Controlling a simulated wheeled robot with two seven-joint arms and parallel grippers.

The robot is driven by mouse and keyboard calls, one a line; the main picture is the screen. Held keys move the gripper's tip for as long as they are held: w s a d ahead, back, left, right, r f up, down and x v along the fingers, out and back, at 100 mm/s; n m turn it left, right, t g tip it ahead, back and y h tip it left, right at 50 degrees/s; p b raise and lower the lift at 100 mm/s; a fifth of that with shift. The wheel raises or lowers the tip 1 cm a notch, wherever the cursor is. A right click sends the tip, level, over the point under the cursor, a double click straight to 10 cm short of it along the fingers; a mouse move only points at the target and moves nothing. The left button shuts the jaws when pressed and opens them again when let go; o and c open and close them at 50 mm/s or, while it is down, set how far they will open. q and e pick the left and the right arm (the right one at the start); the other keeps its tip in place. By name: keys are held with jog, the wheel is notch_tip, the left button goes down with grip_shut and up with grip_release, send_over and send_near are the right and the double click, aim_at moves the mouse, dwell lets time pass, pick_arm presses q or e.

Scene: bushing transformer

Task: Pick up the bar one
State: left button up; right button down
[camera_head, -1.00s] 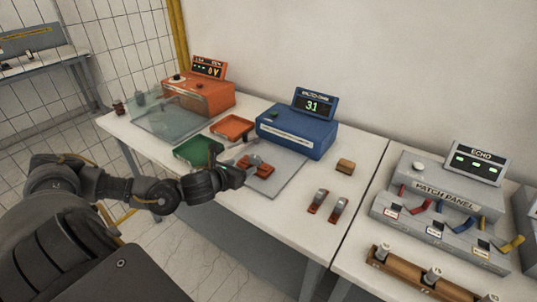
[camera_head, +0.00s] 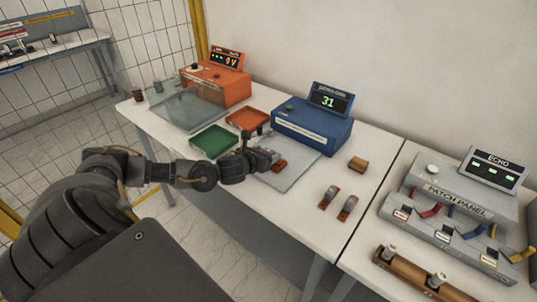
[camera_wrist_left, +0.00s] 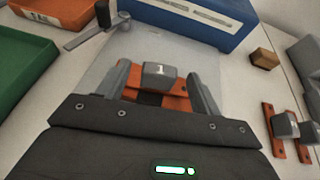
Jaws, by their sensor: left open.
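Bar one, a grey block marked "1" (camera_wrist_left: 160,74) on an orange base, sits on a grey plate (camera_head: 294,171) in front of the blue meter. In the head view its orange end (camera_head: 280,165) shows beside my left gripper (camera_head: 266,157), which hides the rest. In the left wrist view my left gripper (camera_wrist_left: 160,84) is open, with one finger on each side of the grey block. I cannot tell whether either finger touches it. My right gripper is not in view.
The blue meter (camera_head: 312,132) reads 31 behind the plate. Green (camera_head: 213,141) and orange (camera_head: 247,119) trays lie to the left. Two similar bars (camera_head: 338,202) and a small wooden block (camera_head: 357,164) lie to the right. A patch panel (camera_head: 455,207) stands farther right.

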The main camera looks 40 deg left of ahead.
aim_at(268, 151)
pick_arm(q)
jog(key=p+x, duration=0.1)
jog(key=x, duration=0.2)
jog(key=shift+w, duration=0.4)
jog(key=shift+w+a+f+p, duration=0.1)
jog(key=shift+w+f+p, duration=0.15)
jog(key=shift+w+p, duration=0.05)
jog(key=c, duration=1.2)
jog(key=shift+c, duration=0.3)
jog(key=shift+r, duration=0.15)
